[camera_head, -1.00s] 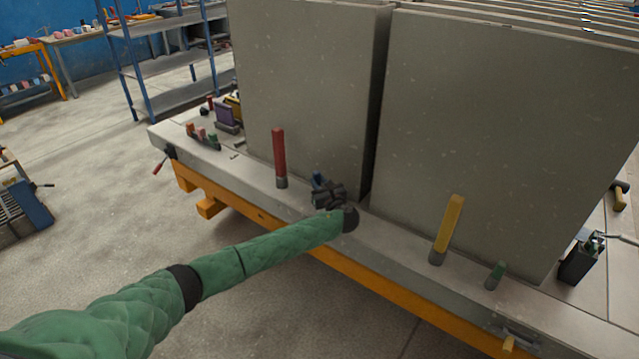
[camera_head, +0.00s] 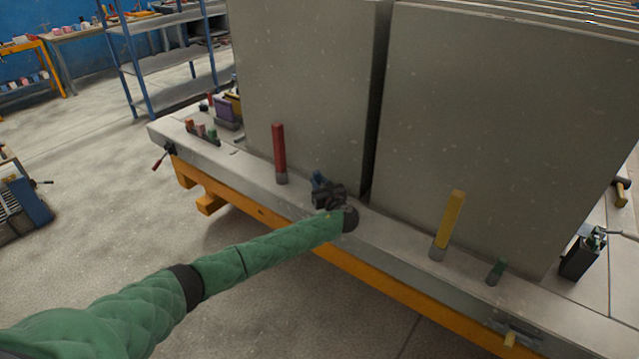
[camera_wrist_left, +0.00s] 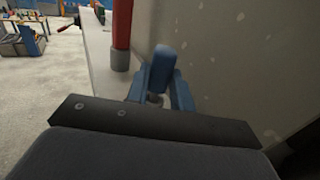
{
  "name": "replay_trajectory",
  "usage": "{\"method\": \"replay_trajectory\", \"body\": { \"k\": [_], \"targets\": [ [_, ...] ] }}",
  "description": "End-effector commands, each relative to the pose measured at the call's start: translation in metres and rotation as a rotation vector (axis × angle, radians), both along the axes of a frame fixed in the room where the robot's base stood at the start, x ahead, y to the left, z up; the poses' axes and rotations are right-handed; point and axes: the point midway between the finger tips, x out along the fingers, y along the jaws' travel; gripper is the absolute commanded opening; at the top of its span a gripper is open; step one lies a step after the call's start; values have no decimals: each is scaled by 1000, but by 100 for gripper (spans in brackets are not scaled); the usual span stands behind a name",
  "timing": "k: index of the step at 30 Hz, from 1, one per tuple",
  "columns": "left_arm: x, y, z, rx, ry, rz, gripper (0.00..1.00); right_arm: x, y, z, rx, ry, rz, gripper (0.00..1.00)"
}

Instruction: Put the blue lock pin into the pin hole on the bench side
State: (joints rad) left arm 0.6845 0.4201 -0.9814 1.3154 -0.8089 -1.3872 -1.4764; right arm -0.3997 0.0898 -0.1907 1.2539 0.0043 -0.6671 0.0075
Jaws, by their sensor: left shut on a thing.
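My left gripper (camera_head: 322,182) is at the bench edge (camera_head: 232,172), in front of the gap between the two big grey panels. It is shut on the blue lock pin (camera_wrist_left: 162,68), which stands roughly upright between the fingers in the left wrist view. In the head view only a small blue patch shows at the gripper, and I cannot tell pin from finger there. The pin's lower end and the pin hole are hidden, so I cannot tell how the pin sits. My right gripper is not in view.
A red pin (camera_head: 279,153) stands left of the gripper, close by. A yellow pin (camera_head: 449,222) and a short green pin (camera_head: 496,270) stand to the right. The left panel (camera_head: 305,90) and right panel (camera_head: 500,130) rise just behind.

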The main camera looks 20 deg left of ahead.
Motion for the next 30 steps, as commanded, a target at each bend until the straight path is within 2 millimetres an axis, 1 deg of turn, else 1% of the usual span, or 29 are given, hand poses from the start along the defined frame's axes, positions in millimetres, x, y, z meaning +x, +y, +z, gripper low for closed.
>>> {"method": "replay_trajectory", "body": {
  "k": [22,23,24,26,27,30],
  "targets": [
    [0,0,-16,0,0,0,0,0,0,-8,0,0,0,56],
    [0,0,-15,0,0,0,27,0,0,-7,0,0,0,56],
    [0,0,-15,0,0,0,35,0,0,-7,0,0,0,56],
    [0,0,-15,0,0,0,46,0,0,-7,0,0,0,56],
    [0,0,-15,0,0,0,48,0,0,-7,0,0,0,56],
    [0,0,-15,0,0,0,48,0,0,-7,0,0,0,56]
  ]
}}
